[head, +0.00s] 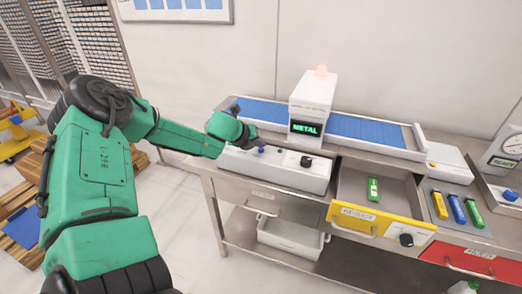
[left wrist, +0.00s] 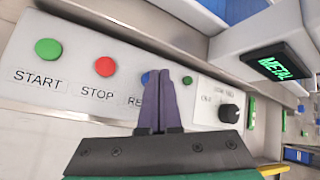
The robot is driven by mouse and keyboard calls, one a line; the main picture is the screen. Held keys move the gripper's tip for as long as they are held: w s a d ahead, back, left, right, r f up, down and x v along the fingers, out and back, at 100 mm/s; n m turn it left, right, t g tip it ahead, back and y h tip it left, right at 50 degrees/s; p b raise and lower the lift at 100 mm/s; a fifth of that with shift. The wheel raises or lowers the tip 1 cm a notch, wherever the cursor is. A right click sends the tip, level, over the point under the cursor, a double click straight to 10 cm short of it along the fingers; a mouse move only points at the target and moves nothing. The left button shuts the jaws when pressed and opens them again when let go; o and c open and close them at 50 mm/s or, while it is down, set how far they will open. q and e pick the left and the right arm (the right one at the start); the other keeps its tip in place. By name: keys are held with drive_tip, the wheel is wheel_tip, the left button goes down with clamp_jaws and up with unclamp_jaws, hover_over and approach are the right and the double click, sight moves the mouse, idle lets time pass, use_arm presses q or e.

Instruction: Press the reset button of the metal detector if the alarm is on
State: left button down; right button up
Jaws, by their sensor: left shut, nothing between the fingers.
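The metal detector (head: 312,92) straddles a blue conveyor belt; its display (head: 306,129) reads METAL in green, also in the left wrist view (left wrist: 278,63). On the white control panel (head: 285,172) the left wrist view shows a green START button (left wrist: 48,50), a red STOP button (left wrist: 105,66) and a blue button (left wrist: 147,77) whose label begins "RE". My left gripper (left wrist: 160,75) is shut and empty, its purple fingertips overlapping the blue button; I cannot tell if they touch. In the head view it is over the panel (head: 258,147).
A black knob (left wrist: 229,113) and a small green button or light (left wrist: 187,80) sit right of the fingers. An open yellow-fronted drawer (head: 376,222) holds a green packet (head: 373,190). Several coloured packets lie in a tray at right. A white bin (head: 290,238) stands below.

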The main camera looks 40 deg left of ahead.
use_arm(q)
drive_tip(key=shift+f+b, duration=0.4)
idle(0.6)
drive_tip(key=shift+r+p, duration=0.7)
drive_tip(key=shift+r, duration=0.1)
wheel_tip(320, 180, up, 5)
drive_tip(key=p, duration=0.4)
drive_tip(key=shift+f, duration=0.1)
idle(0.5)
